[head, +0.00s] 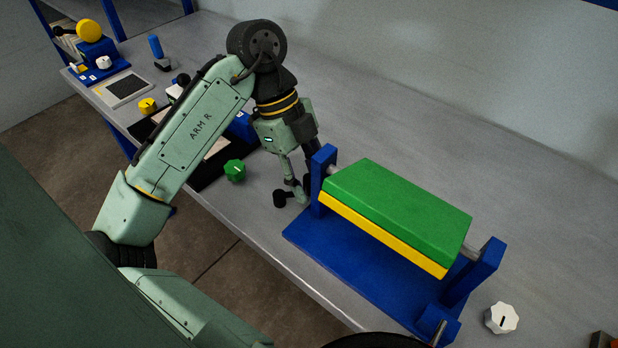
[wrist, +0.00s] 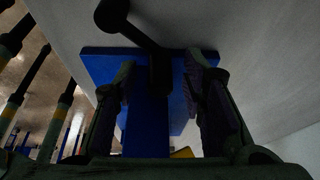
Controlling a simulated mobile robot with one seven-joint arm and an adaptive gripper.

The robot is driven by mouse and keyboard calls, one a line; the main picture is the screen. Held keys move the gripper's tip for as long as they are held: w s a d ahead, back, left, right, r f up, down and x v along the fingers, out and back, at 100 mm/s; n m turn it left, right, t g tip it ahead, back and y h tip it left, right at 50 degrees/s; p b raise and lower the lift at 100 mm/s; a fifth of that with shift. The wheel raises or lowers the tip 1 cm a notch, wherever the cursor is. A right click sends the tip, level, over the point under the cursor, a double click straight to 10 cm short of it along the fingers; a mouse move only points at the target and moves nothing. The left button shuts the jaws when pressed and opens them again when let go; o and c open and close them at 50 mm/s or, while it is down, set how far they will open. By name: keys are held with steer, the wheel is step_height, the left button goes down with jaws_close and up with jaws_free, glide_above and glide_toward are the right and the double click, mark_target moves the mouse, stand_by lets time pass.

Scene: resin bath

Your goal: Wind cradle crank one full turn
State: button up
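The cradle (head: 400,205) is a green block with a yellow underside, tilted on a shaft between two blue uprights on a blue base (head: 330,245). Its black crank is at the left upright. The crank's handle knob (head: 281,199) sticks out to the left, and it also shows at the top of the wrist view (wrist: 112,14). My gripper (head: 301,188) points down at the crank, close to the left upright. In the wrist view its fingers (wrist: 162,68) are apart, with the dark hub end of the crank between them. Contact cannot be made out.
A green knob (head: 235,170) is on the bench left of the crank. A white knob (head: 501,318) is beyond the cradle's right end. A dark tray (head: 205,180) lies behind my arm, and several small items fill the bench's far left. Bench behind the cradle is clear.

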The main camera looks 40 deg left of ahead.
steer(key=v, duration=1.1)
steer(key=shift+r, duration=0.4)
steer(key=shift+a, duration=0.1)
steer(key=shift+c, duration=0.4)
